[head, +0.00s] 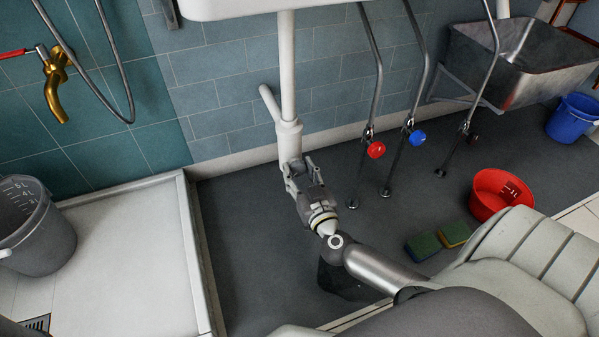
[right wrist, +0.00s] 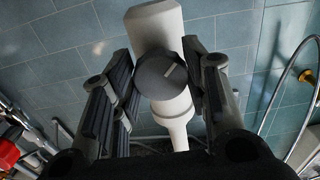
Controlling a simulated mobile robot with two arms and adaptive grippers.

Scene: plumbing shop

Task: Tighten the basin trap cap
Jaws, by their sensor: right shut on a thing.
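The white basin (head: 270,8) hangs at the top of the head view, with its white drain pipe (head: 287,65) running down to the white trap (head: 290,133). In the right wrist view the trap's cap (right wrist: 160,75) is a dark grey round disc with a light line mark, facing the camera. My right gripper (head: 292,172) is at the bottom of the trap, and its padded fingers are shut on the cap from both sides. In the head view the gripper hides the cap. My left gripper is not in view.
Supply hoses with a red valve knob (head: 376,150) and a blue valve knob (head: 417,138) stand right of the trap. A red bucket (head: 487,205) and sponges (head: 424,246) are on the floor. A white shower tray (head: 120,250) with a grey bucket (head: 45,235) is at left.

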